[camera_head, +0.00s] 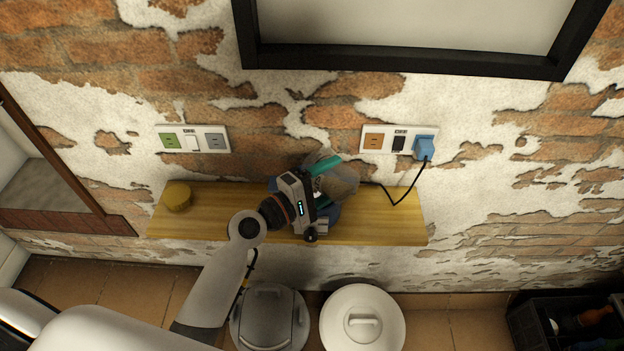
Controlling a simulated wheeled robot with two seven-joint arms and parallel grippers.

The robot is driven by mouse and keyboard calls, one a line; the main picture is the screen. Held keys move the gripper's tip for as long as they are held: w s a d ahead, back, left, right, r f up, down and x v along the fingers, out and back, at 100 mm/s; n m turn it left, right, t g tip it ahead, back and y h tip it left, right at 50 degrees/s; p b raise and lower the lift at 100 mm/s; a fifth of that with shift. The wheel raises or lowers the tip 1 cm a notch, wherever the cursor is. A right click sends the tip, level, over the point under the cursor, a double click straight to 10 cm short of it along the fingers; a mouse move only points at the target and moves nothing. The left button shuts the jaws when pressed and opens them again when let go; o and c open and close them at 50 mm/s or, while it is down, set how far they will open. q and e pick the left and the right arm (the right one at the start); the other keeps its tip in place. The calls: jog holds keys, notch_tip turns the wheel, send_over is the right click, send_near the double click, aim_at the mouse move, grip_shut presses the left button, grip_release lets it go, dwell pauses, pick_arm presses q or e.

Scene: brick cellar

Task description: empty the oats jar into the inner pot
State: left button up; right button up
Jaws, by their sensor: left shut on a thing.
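My left gripper (328,186) reaches over the wooden shelf, its teal fingers shut on a clear, see-through jar (345,180). The jar is held above the shelf, and it looks tilted. Its contents cannot be made out. A round yellow lid-like piece (178,197) lies at the shelf's left end. My right gripper is not in view.
The narrow wooden shelf (400,222) runs along the brick wall and is clear at its right end. A blue plug (424,147) with a black cord hangs by the sockets. A grey lidded bin (268,325) and a white lidded bin (362,298) stand below. A dark crate (530,318) sits lower right.

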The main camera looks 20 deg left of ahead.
pick_arm(q)
jog(key=shift+w+a+r+n+p, duration=0.2)
jog(key=shift+a+r+n+p, duration=0.15)
jog(key=shift+n+p, duration=0.4)
jog(key=shift+w+a+r+n+p, duration=0.2)
jog(key=shift+r+n+p, duration=0.1)
jog(key=shift+n+p, duration=0.4)
dwell(0.9)
